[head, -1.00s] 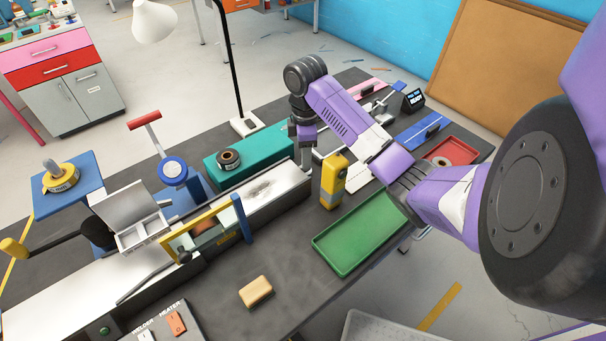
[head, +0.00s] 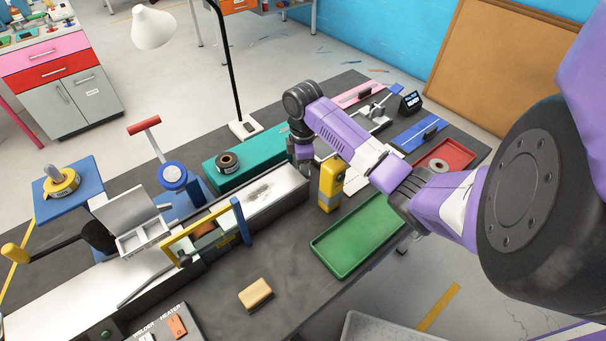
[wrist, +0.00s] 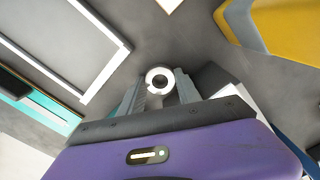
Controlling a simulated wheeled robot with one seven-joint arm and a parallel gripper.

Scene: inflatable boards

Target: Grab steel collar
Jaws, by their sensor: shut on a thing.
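My gripper (head: 302,166) points down over the bench, behind the yellow tool in the head view. In the wrist view its two grey fingers (wrist: 160,88) are shut on the steel collar (wrist: 160,70), a small pale ring with a dark hole that faces the camera. The collar is hidden behind the gripper and the yellow tool in the head view. Whether it still touches the bench top is not clear.
The yellow tool (head: 331,182) stands upright close to my gripper. A teal block (head: 240,150) with a dark roll lies to the left. A green tray (head: 350,240) is empty at the front. A red tray (head: 459,154) with a pale ring lies to the right.

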